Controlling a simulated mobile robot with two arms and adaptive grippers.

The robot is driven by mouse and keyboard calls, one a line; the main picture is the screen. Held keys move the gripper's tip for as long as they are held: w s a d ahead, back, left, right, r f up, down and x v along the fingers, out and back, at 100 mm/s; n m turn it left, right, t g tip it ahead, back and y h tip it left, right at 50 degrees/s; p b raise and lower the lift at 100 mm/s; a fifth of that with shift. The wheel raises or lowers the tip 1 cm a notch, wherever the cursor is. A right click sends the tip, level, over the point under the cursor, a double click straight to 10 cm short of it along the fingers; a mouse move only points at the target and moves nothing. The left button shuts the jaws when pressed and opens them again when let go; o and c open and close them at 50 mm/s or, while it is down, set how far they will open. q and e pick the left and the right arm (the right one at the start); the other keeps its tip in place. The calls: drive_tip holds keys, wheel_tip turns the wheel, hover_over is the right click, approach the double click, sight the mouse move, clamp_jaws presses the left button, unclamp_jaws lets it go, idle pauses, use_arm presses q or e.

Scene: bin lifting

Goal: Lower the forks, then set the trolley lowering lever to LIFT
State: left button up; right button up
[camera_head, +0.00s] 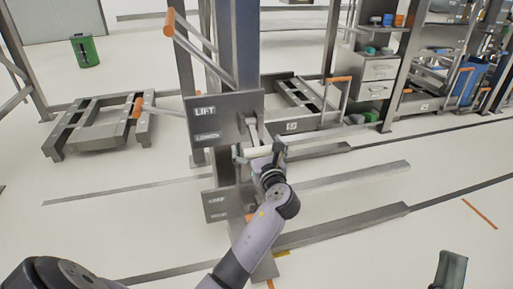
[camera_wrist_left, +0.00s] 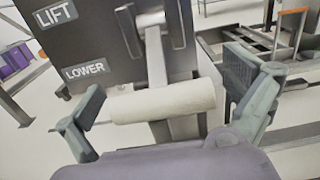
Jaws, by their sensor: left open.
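The trolley's dark panel (camera_head: 228,104) carries a LIFT label (camera_head: 205,112) above a LOWER label (camera_head: 207,136). The lowering lever has a pale cylindrical handle (camera_wrist_left: 163,101) on a metal arm (camera_wrist_left: 156,62) that comes from a slot in the panel. The handle is about level with LOWER. My left gripper (camera_head: 260,153) is open, with one finger beyond each end of the handle; contact is not visible. The forks (camera_head: 352,176) are long grey bars extending right, low near the floor. A grey-green piece at the bottom right looks like part of my right gripper (camera_head: 450,271).
A second labelled plate (camera_head: 227,203) sits lower on the mast. An orange-tipped handle (camera_head: 169,22) sticks out above the panel. A low trolley frame (camera_head: 95,123) stands left, shelving with drawers (camera_head: 376,80) behind right. A green bin (camera_head: 84,50) is far left. Floor at front right is mostly clear.

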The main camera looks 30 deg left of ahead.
use_arm(q)
drive_tip(key=shift+c, duration=0.4)
drive_tip(key=c, duration=1.3)
